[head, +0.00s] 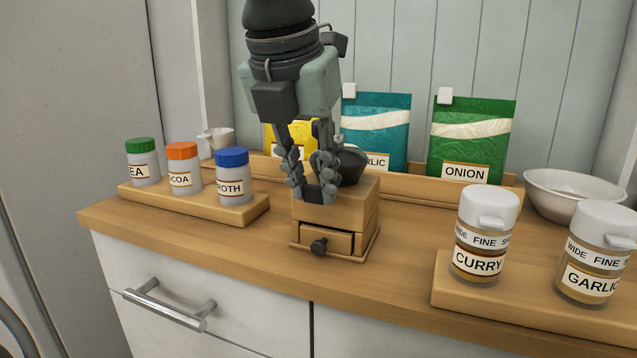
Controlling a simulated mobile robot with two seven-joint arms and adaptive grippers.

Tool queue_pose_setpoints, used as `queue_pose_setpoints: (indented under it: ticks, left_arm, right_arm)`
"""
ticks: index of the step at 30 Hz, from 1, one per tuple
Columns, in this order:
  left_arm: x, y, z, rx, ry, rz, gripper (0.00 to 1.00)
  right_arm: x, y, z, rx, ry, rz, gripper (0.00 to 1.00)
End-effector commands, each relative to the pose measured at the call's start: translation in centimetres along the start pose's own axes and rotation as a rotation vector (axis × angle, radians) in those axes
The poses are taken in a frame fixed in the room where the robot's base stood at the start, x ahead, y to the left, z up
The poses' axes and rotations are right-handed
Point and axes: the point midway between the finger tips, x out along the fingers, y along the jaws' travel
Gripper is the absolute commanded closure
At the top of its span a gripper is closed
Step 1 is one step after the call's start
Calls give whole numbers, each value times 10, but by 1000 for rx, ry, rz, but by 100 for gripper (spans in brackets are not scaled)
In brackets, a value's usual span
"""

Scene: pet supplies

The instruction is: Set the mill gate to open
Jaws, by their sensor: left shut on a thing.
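The wooden mill (358,219) stands on the counter in the middle of the head view. It has a dark rounded top (351,166) and a small drawer (340,242) with a dark knob low on its front. My left gripper (320,190) points down at the mill's upper front. Its fingers are shut on the mill gate, which they hide almost wholly, so its setting cannot be read. My right gripper is out of view.
Three lidded jars (182,171) stand on a wooden tray at left. Seed-style packets, among them the onion packet (471,139), stand behind. The curry shaker (484,236) and garlic shaker (593,255) are at right, near a white bowl (570,193). Counter beside the mill is clear.

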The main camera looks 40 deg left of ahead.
Motion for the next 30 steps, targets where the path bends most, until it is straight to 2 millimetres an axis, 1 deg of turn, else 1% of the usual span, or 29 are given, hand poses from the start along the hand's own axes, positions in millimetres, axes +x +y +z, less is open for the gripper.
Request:
queue_pose_setpoints:
  ticks: [4, 11, 12, 16, 17, 26, 29, 30]
  left_arm:
    - [-2, 0, -4, 0, -1, -1, 100]
    - [-2, 0, -5, 1, 3, 0, 100]
    - [-2, 0, -5, 1, 3, 0, 73]
    - [-2, 0, -5, 1, 2, 0, 57]
    - [-2, 0, -5, 1, 2, 0, 55]
    - [-3, 0, -4, 0, -1, 0, 55]
    - [-11, 0, -3, 0, -4, 0, 55]
    - [-17, 0, -3, -1, -4, 0, 55]
  right_arm:
    - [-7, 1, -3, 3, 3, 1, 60]
    - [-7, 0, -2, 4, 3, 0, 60]
    - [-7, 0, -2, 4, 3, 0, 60]
    - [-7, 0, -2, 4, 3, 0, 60]
    - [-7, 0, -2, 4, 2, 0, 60]
    - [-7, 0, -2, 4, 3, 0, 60]
    - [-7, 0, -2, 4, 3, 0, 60]
    - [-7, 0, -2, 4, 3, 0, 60]
